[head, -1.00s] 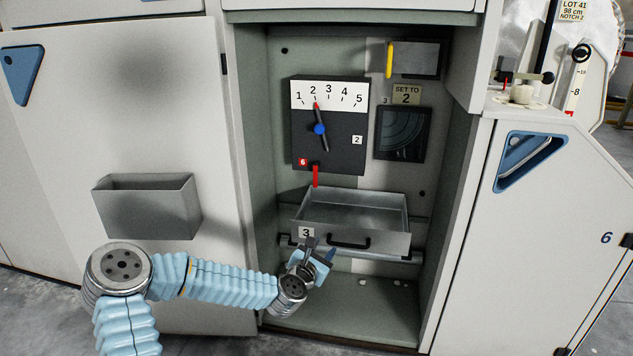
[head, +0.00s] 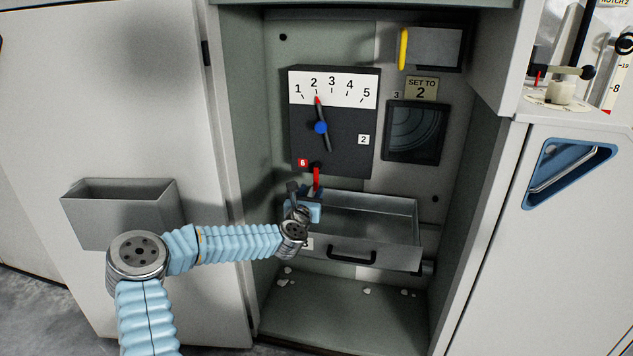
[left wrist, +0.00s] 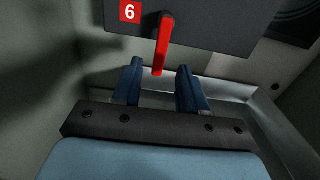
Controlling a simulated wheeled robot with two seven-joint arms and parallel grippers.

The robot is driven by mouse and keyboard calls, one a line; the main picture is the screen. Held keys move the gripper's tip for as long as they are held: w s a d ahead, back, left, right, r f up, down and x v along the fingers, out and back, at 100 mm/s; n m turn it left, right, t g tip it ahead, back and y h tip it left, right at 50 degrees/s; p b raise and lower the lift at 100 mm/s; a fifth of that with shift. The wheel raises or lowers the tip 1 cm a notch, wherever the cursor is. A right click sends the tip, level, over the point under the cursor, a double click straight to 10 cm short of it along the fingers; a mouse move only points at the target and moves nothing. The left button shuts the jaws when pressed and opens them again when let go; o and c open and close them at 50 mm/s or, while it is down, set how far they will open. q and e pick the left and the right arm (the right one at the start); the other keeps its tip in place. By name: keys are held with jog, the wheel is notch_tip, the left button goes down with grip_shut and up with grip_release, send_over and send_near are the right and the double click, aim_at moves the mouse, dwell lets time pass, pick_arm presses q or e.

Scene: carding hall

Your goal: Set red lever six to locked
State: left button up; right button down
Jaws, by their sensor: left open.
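The red lever (head: 317,178) hangs straight down from the lower edge of the dark dial box, beside a red label with a white 6 (head: 303,163). In the left wrist view the lever (left wrist: 163,45) points down, its lower end between the lines of the two blue fingers and just beyond their tips. My left gripper (head: 305,190) is open, just below and left of the lever in the head view; it also shows in the left wrist view (left wrist: 160,78). I see no clear contact. No locked marking is readable. My right gripper is out of view.
The dial box (head: 350,140) has a pointer near 2. Below it an open metal drawer (head: 375,258) juts out close to my left gripper. A yellow handle (head: 403,48) is at the upper right. Cabinet walls flank the recess; a grey bin (head: 120,225) hangs at left.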

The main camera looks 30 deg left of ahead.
aim_at(316, 183)
pick_arm(q)
jog(key=x, duration=0.6)
jog(key=shift+w, duration=0.35)
jog(key=shift+c, duration=0.3)
grip_shut()
